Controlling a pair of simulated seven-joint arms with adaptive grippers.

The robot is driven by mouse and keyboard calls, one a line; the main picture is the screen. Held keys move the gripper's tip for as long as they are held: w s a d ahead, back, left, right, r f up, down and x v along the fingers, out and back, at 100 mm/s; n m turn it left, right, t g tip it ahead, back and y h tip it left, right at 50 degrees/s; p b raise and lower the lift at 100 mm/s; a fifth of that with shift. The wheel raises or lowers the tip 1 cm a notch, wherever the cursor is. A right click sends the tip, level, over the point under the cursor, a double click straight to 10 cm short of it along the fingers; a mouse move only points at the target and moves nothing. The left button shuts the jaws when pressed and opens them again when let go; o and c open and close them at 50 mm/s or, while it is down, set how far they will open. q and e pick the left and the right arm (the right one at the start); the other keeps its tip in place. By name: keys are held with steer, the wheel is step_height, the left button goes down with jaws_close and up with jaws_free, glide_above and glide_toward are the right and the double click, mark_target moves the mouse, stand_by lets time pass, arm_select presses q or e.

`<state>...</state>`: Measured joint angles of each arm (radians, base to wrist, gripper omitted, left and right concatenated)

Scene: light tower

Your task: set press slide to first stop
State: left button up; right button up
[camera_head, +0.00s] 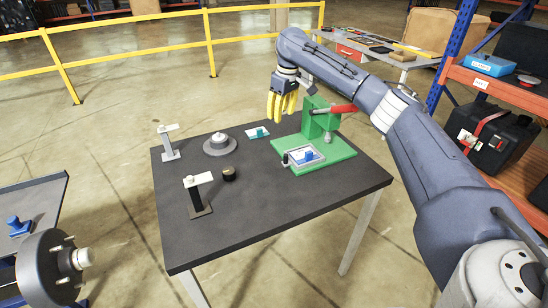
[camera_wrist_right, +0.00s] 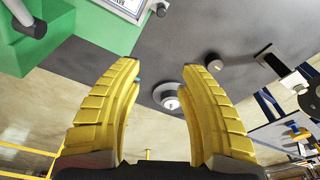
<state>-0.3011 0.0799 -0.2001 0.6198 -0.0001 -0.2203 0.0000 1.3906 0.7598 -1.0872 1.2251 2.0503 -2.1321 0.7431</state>
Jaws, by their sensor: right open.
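The green press (camera_head: 340,148) stands at the right of the dark table, with a red handle (camera_head: 343,109). A small black knob (camera_head: 285,159) is at the slide's left end. In the right wrist view the slide (camera_wrist_right: 128,6) and knob (camera_wrist_right: 161,10) show at the top edge, partly cut off. My right gripper (camera_head: 281,116) has yellow fingers, open and empty, above the table's back edge, left of the press. My left gripper is out of view.
A round grey base (camera_head: 219,146), a teal block (camera_head: 257,132), a black knob (camera_head: 229,173) and two stands (camera_head: 168,145) (camera_head: 197,196) are on the table. The table's front is clear. A hub (camera_head: 55,265) is at lower left; a shelf rack is at right.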

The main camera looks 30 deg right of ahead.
mark_target(286, 155)
steer(key=shift+g+h, duration=0.3)
steer(key=shift+g, duration=0.4)
steer(key=f, duration=0.6)
steer(key=s+f, duration=0.1)
steer(key=f, duration=0.5)
steer(key=s+d+f, duration=0.1)
steer(key=f, duration=0.5)
steer(key=shift+s+d+f, duration=0.1)
steer(key=shift+f, duration=0.1)
steer(key=shift+o, duration=0.2)
jaws_close()
